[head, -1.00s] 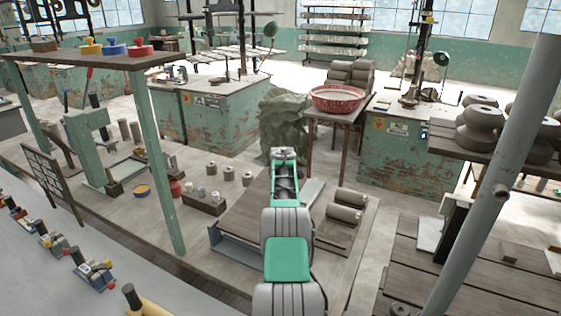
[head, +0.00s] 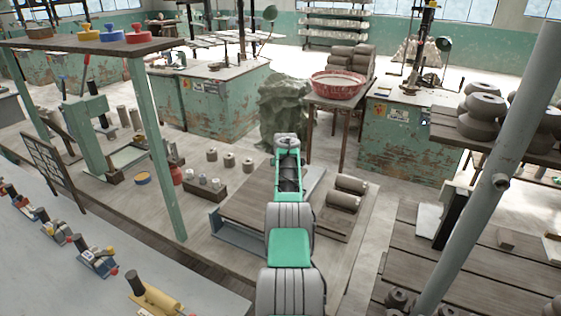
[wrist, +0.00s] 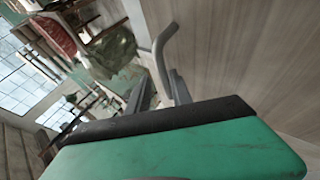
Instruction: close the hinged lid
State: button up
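My arm stretches forward over the wooden platform in the head view, and my gripper is at its far end, its fingers hidden there. In the wrist view, grey finger-like parts of my gripper (wrist: 162,82) show beyond a green body with a black edge. I cannot make out a hinged lid for certain. A wooden panel (head: 247,205) with blue-grey sides lies below and beside my arm; whether it is a lid is unclear.
Two clay rolls (head: 344,200) lie right of my arm. A small crate (head: 204,190) and several short cylinders stand left. A grey-green draped heap (head: 285,105) and a red basin (head: 337,84) on a table are beyond. A shelf post (head: 490,190) rises at right.

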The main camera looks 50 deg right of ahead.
jog(key=shift+o, duration=0.8)
jog(key=shift+s, duration=0.1)
jog(key=shift+s+a+r+b, duration=0.35)
jog(key=shift+s+r+b, duration=0.1)
jog(key=shift+b, duration=0.35)
jog(key=b+v, duration=0.2)
jog(key=v, duration=0.4)
jog(key=shift+a, duration=0.15)
